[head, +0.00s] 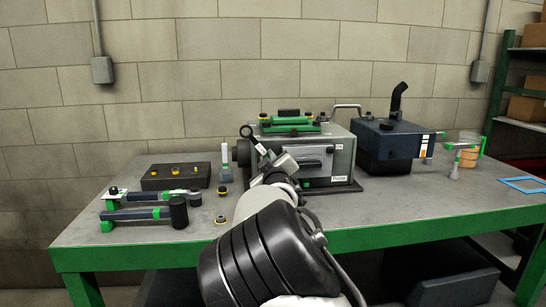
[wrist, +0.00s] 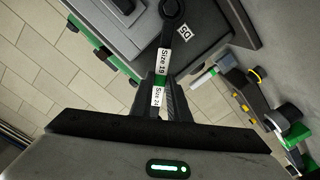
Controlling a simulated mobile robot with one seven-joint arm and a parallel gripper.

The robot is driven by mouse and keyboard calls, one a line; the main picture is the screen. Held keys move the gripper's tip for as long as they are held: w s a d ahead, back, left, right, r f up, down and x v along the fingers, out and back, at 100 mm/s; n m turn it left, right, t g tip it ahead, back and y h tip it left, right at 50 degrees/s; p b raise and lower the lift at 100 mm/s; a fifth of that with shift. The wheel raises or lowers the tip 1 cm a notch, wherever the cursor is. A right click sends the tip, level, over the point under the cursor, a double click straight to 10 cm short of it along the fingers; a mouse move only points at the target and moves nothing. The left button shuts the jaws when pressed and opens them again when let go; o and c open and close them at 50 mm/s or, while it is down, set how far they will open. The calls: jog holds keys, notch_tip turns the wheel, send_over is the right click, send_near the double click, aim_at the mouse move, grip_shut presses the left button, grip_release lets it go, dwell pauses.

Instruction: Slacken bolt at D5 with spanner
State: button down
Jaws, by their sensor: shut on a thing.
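My gripper (wrist: 166,98) is shut on the spanner (wrist: 165,60). In the wrist view the spanner has a dark shaft with white labels reading Size 19 and Size 24 and a green band. Its dark head lies at the top edge of the picture, beside a small white tag (wrist: 183,36) that seems to read D5. I cannot make out the bolt, nor whether the head is around it. In the head view the spanner's ring end (head: 246,131) rises at the upper left of the grey pump housing (head: 342,160), with my gripper (head: 277,163) in front.
A dark block with yellow-topped parts (head: 176,176) and a hammer with a black head (head: 179,212) are at the left of the bench (head: 120,240). A dark blue machine (head: 388,140) stands right of the pump.

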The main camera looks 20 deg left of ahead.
jog(key=shift+r, duration=0.1)
jog(key=shift+s+a+f+n, duration=0.2)
jog(key=shift+a+f+n, duration=0.15)
jog(key=shift+n, duration=0.25)
jog(key=shift+s+a+f+n, duration=0.25)
jog(key=shift+f+n, duration=0.2)
jog(key=shift+n, duration=0.15)
jog(key=shift+w+d+r+m, duration=0.1)
jog(key=shift+d+r+m, duration=0.5)
jog(key=shift+m, duration=0.25)
jog(key=shift+w+d+r+m, duration=0.1)
jog(key=shift+d+r+m, duration=0.25)
jog(key=shift+d+m, duration=0.45)
jog(key=shift+w+d+r+m, duration=0.1)
jog(key=shift+d+r+m, duration=0.4)
jog(key=shift+m, duration=0.45)
